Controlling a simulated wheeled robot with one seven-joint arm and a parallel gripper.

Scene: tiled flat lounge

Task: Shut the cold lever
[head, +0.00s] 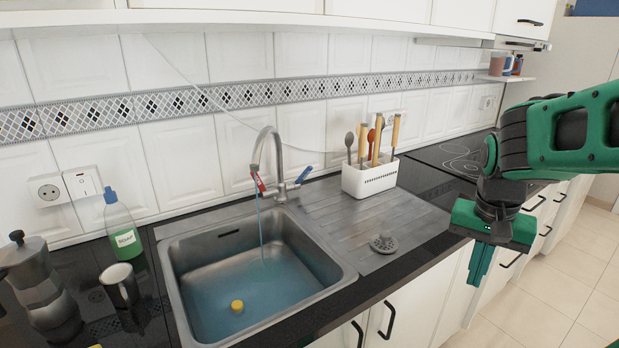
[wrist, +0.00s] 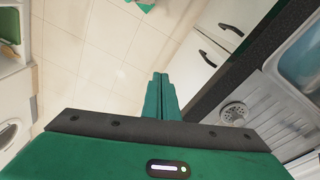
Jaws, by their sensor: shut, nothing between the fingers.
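The faucet (head: 274,150) stands behind the sink, and a thin blue stream of water (head: 260,225) runs from its spout. The cold lever (head: 303,175) is blue and sticks out to the right of the faucet's base, angled upward. A red lever (head: 259,182) shows on the left side. The sink (head: 340,262) holds bluish water. My gripper (head: 478,281) is shut and empty, pointing down in front of the counter's edge, well to the right of the faucet. In the wrist view, its fingers (wrist: 160,92) are together over the floor; the levers are out of that view.
A white utensil holder (head: 370,182) stands on the drainboard, right of the blue lever. A drain strainer (head: 383,244) lies nearer the front. A green bottle (head: 123,228), a mug (head: 119,286) and a moka pot (head: 42,290) stand left of the sink. A yellow object (head: 237,306) is in the sink.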

